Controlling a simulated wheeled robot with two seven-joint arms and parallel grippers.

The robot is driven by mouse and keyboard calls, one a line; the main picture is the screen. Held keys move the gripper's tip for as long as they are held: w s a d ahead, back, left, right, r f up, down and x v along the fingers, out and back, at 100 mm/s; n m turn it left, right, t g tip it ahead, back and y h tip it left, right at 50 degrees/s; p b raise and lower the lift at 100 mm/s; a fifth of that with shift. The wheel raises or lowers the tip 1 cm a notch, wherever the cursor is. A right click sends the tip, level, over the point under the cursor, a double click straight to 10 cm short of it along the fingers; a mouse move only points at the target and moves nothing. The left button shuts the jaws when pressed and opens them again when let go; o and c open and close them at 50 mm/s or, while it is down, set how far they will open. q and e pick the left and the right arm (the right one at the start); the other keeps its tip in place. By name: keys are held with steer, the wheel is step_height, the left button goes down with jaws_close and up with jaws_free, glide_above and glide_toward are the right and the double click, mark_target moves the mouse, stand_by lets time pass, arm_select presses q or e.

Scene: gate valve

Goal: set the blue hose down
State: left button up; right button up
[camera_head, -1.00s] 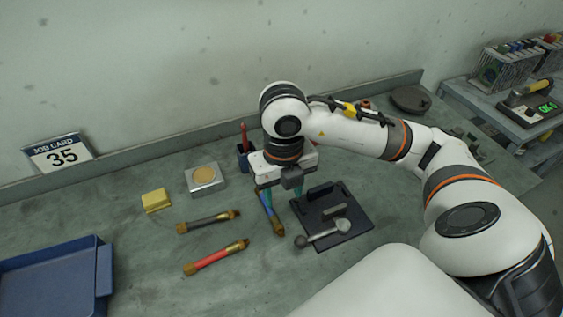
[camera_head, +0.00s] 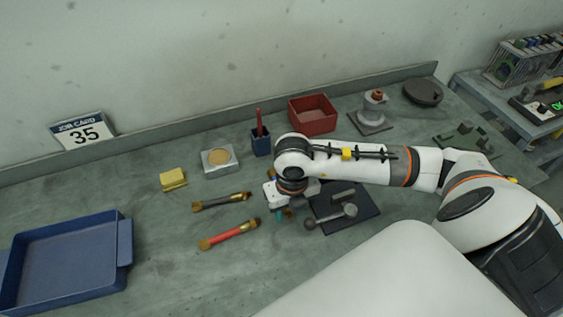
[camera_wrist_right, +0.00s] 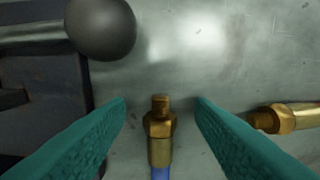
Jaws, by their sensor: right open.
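The blue hose shows in the right wrist view as a brass end fitting (camera_wrist_right: 160,130) with a short piece of blue tube (camera_wrist_right: 160,173) at the bottom edge. The rest is out of that view, and my right arm hides most of it in the head view. My right gripper (camera_head: 288,213) is low over the bench, left of a dark plate. In the wrist view its teal fingers (camera_wrist_right: 160,108) are open on both sides of the fitting, with gaps on each side. My left gripper is not in view.
A red hose (camera_head: 230,234) and a dark grey hose (camera_head: 221,202) lie left of my gripper. The dark plate (camera_head: 362,225) with a ball-ended metal tool (camera_head: 332,219) is close on the right. A blue tray (camera_head: 127,240) stands at far left. Bench between tray and hoses is clear.

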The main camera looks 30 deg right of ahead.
jaws_close()
steer(key=shift+r, duration=0.1)
